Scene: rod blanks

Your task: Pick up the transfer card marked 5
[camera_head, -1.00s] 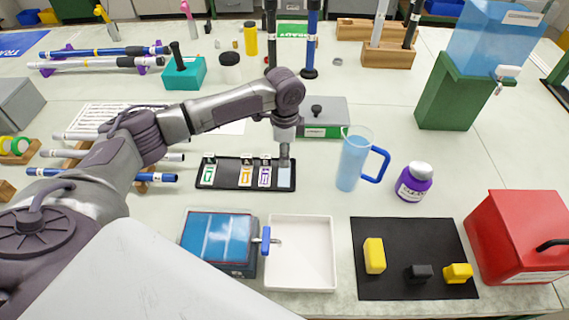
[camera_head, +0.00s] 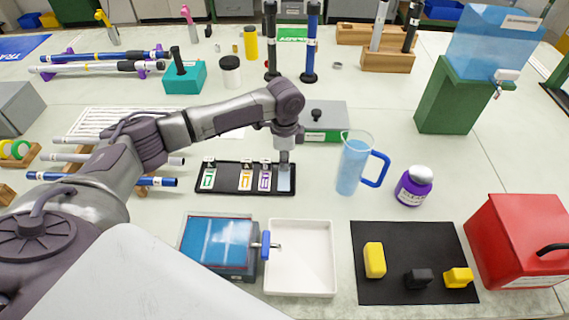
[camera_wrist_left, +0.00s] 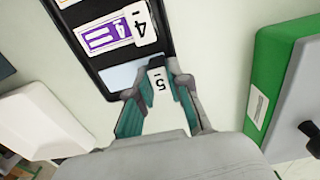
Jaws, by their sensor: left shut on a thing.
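The transfer card marked 5 (camera_wrist_left: 158,80) is a small white card, seen between the fingers of my left gripper (camera_wrist_left: 160,95) in the left wrist view. The fingers are shut on it. In the head view the left gripper (camera_head: 284,158) points down over the right end of the black card tray (camera_head: 226,188). The pale rightmost slot (camera_head: 284,180) lies just below it; the card itself is hard to make out there. The card marked 4 (camera_wrist_left: 141,27) stands by the purple slot beside it. My right gripper is not in view.
A green-sided scale (camera_head: 326,122) stands close behind the tray, to the right. A blue jug (camera_head: 352,165) stands to the right. A white tray (camera_head: 301,258) and a blue-lidded box (camera_head: 217,242) lie in front.

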